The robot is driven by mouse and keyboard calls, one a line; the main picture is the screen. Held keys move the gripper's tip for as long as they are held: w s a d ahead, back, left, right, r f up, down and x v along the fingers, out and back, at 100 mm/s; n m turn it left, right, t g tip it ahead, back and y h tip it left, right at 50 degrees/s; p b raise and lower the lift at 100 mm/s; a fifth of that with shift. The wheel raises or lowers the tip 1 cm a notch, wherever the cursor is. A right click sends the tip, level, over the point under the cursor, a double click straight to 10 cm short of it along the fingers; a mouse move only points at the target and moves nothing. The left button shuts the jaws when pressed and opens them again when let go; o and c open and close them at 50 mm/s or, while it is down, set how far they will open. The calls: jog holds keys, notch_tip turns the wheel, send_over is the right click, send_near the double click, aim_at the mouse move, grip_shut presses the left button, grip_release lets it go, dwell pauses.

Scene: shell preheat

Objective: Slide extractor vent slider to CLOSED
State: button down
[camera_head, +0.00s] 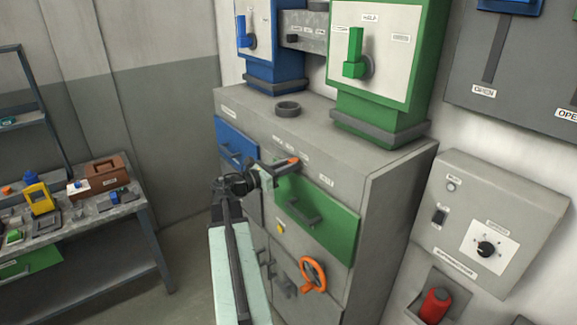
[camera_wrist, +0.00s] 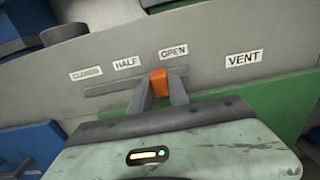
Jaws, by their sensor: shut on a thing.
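The orange vent slider knob (camera_wrist: 159,79) sits in a dark horizontal slot on the grey cabinet face. The CLOSED (camera_wrist: 86,74), HALF (camera_wrist: 127,63) and OPEN (camera_wrist: 173,51) labels run above the slot from left to right. The knob is near the OPEN label, a little to its HALF side. My gripper (camera_wrist: 159,90) is shut on the knob, one finger on each side. In the head view my gripper (camera_head: 277,168) reaches the upper cabinet front, with the orange knob (camera_head: 293,160) at its tip.
A VENT label (camera_wrist: 244,59) is right of the slot. A green drawer (camera_head: 325,225) lies just below, and a blue drawer (camera_head: 236,145) is at left. An orange handwheel (camera_head: 314,273) is lower down. A cluttered workbench (camera_head: 140,206) stands at left.

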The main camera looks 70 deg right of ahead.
send_near(277, 146)
jog(key=x, duration=0.5)
jog(key=shift+s+d, duration=0.15)
jog(key=shift+s, duration=0.05)
jog(key=c, duration=1.2)
grip_release()
jog(key=shift+w, duration=0.1)
jog(key=shift+c, duration=0.2)
jog(key=v, duration=0.7)
jog(key=shift+a, duration=0.4)
jog(key=shift+f, duration=0.1)
